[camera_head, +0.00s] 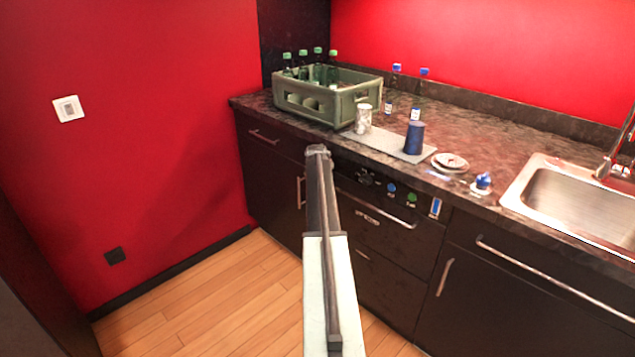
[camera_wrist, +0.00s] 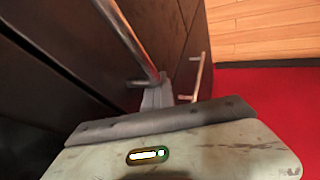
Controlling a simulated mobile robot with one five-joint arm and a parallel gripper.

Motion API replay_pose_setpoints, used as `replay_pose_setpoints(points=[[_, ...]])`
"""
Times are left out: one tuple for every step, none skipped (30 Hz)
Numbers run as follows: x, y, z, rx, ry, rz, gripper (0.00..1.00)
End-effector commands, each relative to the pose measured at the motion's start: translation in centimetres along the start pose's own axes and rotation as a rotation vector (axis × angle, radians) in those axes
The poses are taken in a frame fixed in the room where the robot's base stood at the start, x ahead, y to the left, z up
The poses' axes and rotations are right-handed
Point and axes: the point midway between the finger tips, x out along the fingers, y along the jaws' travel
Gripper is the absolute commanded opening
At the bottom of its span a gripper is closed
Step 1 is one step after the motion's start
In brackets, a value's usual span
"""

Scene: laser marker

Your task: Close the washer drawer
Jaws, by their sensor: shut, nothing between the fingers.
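The dark washer front (camera_head: 372,241) is below the worktop, under a control strip with coloured knobs (camera_head: 391,188). A long metal bar handle (camera_head: 376,203) runs across its upper part. I cannot tell how far out the drawer stands. My pale arm reaches up in front of the unit and hides its left part. My gripper (camera_wrist: 157,97) shows in the wrist view as grey fingers, shut and empty. It is beside the lower end of a metal bar handle (camera_wrist: 136,40); whether they touch is unclear. In the head view the fingertips are not clearly visible.
A green crate (camera_head: 328,107) with bottles, a white can (camera_head: 363,118), a blue cup (camera_head: 414,138) and small plates (camera_head: 450,162) stand on the worktop. The sink (camera_head: 583,198) is at right. Wooden floor (camera_head: 215,306) is clear at left, beside the red wall (camera_head: 140,180).

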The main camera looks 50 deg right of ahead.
Motion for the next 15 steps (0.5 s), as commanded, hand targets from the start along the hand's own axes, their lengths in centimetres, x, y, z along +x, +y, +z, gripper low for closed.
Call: replay_pose_setpoints(points=[[0.0, 0.5, -0.1, -0.001, 0.008, 0.015, 0.00], [-0.1, 0.3, -0.1, -0.001, 0.008, 0.015, 0.00], [-0.4, -0.1, -0.1, -0.002, 0.008, 0.014, 0.00], [-0.6, -0.5, -0.1, -0.002, 0.008, 0.013, 0.00], [-0.8, -0.9, -0.1, -0.002, 0.007, 0.012, 0.00], [-1.2, -1.7, 0.0, -0.003, 0.006, 0.009, 0.00], [-1.6, -2.3, 0.0, -0.004, 0.005, 0.007, 0.00], [-1.9, -3.0, 0.0, -0.004, 0.004, 0.005, 0.00], [-2.5, -3.8, 0.1, -0.003, 0.002, 0.003, 0.00], [-3.9, -3.4, -0.1, -0.001, 0.001, 0.003, 0.00], [-5.0, -3.1, -0.2, -0.001, 0.001, 0.003, 0.00], [-6.2, -3.0, -0.2, 0.000, 0.001, 0.003, 0.00], [-7.1, -3.0, -0.2, 0.000, 0.000, 0.003, 0.00], [-8.0, -3.0, -0.2, 0.000, 0.000, 0.003, 0.00], [-9.1, -3.1, -0.2, 0.000, 0.000, 0.002, 0.00]])
